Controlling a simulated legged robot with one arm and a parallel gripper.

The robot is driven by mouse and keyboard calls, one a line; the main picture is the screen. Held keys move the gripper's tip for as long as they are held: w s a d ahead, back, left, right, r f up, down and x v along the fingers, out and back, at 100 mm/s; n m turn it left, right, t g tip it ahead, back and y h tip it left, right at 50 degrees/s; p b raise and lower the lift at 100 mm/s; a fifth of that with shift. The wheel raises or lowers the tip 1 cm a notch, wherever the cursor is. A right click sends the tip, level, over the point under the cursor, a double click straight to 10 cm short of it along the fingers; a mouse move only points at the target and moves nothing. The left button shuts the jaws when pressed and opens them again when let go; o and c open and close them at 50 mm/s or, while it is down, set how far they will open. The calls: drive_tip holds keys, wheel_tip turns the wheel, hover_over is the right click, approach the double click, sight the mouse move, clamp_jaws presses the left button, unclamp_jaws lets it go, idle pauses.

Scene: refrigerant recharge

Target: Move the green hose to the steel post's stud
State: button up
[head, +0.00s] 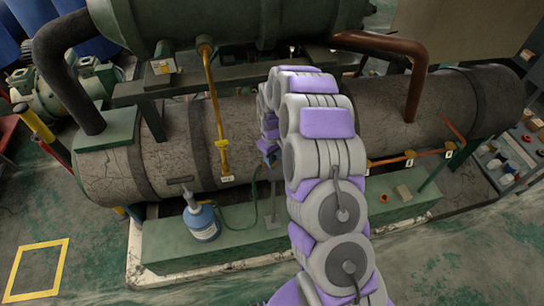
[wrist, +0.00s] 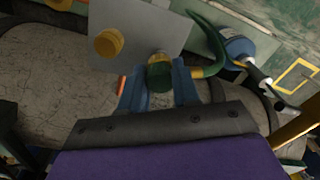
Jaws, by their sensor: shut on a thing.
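The green hose (wrist: 216,50) curves out of the right side of a green and brass end fitting (wrist: 159,72) in the wrist view. My gripper (wrist: 160,88) has its blue fingers shut on this fitting. A grey steel plate (wrist: 150,22), which seems to belong to the steel post, lies just beyond it. A brass stud or cap (wrist: 109,43) sits on the plate, left of and apart from the fitting. I cannot tell whether the fitting touches the plate. In the head view the hose (head: 252,212) hangs near the post's foot (head: 273,218), and my arm hides most of the post.
A blue bottle (head: 202,222) stands on the green base left of my arm. A large cracked grey tank (head: 110,172) lies close behind the post, with a yellow pipe (head: 215,110) down its front. The floor by the yellow square (head: 36,268) is clear.

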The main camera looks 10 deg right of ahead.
drive_tip(key=shift+f, duration=0.25)
drive_tip(key=o, duration=1.1)
wheel_tip(320, 180, up, 16)
drive_tip(key=p, duration=0.1)
drive_tip(key=s+a+r+m, duration=0.1)
drive_tip(key=s+r, duration=0.5)
drive_tip(key=s, duration=0.2)
drive_tip(key=s+r+m+g+b, duration=0.1)
drive_tip(key=s+m+b, duration=0.2)
drive_tip(key=s, duration=3.1)
drive_tip(key=shift+d+r+m+g+b, duration=0.35)
drive_tip(key=shift+d+m+g, duration=0.1)
drive_tip(key=shift+m, duration=0.55)
